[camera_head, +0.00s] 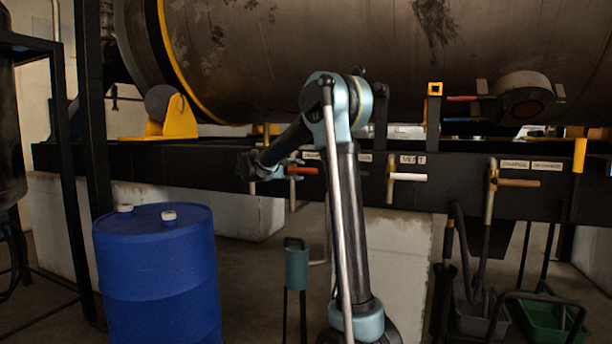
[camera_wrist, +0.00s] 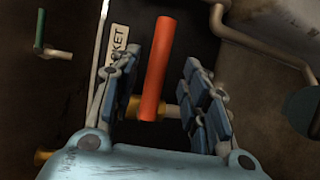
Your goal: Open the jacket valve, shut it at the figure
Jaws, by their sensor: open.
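The jacket valve's red lever handle (camera_wrist: 157,68) lies between the spread fingers of my gripper (camera_wrist: 160,85) in the wrist view, with space visible on both sides. A brass-coloured stem (camera_wrist: 172,111) shows behind the lever. A white label (camera_wrist: 118,46) beside it reads "CKET", its start hidden by a finger. In the head view, my gripper (camera_head: 254,166) is at the dark beam, just left of the red handle (camera_head: 305,170), which points sideways. My arm hides part of the labels there. No readable figure or gauge shows.
The "VENT" valve (camera_head: 407,177) and a wooden-handled valve (camera_head: 518,183) sit further right on the dark beam (camera_head: 460,172). A blue drum (camera_head: 158,270) stands left. A green-handled valve (camera_wrist: 39,28) shows in the wrist view.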

